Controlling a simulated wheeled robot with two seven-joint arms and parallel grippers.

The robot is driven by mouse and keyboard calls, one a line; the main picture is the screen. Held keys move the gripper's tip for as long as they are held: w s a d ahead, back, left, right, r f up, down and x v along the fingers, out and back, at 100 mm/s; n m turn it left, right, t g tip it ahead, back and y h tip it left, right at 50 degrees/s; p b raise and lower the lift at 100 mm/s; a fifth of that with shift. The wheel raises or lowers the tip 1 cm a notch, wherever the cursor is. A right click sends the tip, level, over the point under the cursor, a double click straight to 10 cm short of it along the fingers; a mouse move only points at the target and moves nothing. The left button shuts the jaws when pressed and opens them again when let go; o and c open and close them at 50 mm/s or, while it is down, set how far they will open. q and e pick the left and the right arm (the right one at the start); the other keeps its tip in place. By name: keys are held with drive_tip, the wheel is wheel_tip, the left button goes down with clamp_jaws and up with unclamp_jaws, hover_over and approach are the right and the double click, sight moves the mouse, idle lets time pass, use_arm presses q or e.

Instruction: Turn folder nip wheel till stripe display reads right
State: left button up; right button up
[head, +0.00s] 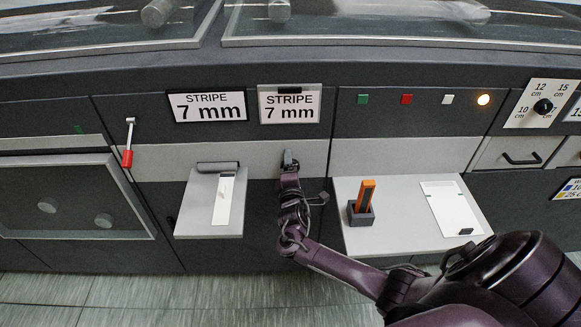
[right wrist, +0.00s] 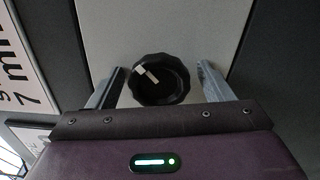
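The nip wheel, a black scalloped knob (right wrist: 160,80) with a pale mark at its upper left, shows in the right wrist view on a light panel. My right gripper (right wrist: 162,70) is open, with one finger on each side of the knob and a small gap visible at each side. In the head view my right gripper (head: 288,158) is at the light panel below the displays and hides the knob. The left stripe display (head: 208,107) reads STRIPE 7 mm. The grey-framed right plate (head: 290,104) also reads STRIPE 7 mm. My left gripper is not in view.
A grey shelf (head: 190,212) with a roller and white strip is left of my arm. A right shelf (head: 400,222) holds an orange-handled tool (head: 365,195) in a dark holder and a white card (head: 450,208). A red-handled lever (head: 127,157) hangs at left. An amber lamp (head: 484,99) glows.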

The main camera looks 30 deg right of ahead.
drive_tip(key=v, duration=0.8)
drive_tip(key=shift+w, duration=0.1)
idle(0.4)
drive_tip(key=s+a+f+m+g+y, duration=0.15)
drive_tip(key=s+f, duration=0.35)
drive_tip(key=f, duration=0.5)
drive_tip(key=s+f+m+g+y, duration=0.1)
drive_tip(key=s+f+g+y, duration=0.15)
drive_tip(key=s+f, duration=0.45)
drive_tip(key=s+a+f+m+g+y, duration=0.1)
drive_tip(key=s+f+m+g, duration=0.15)
drive_tip(key=f, duration=0.95)
drive_tip(key=s+a+f+m+g+y, duration=0.1)
drive_tip(key=s+f, duration=0.4)
drive_tip(key=s, duration=0.5)
drive_tip(key=s+a+f+m+g+y, duration=0.1)
drive_tip(key=s+a+f+m+g, duration=0.2)
drive_tip(key=s, duration=0.7)
drive_tip(key=s+a+f+m+g+y, duration=0.2)
drive_tip(key=s+a+f+g, duration=0.2)
drive_tip(key=s, duration=0.6)
wheel_tip(320, 180, down, 3)
drive_tip(key=shift+s+a+r, duration=0.15)
drive_tip(key=shift+s+a, duration=0.25)
drive_tip(key=shift+a, duration=0.05)
drive_tip(key=shift+w, duration=0.1)
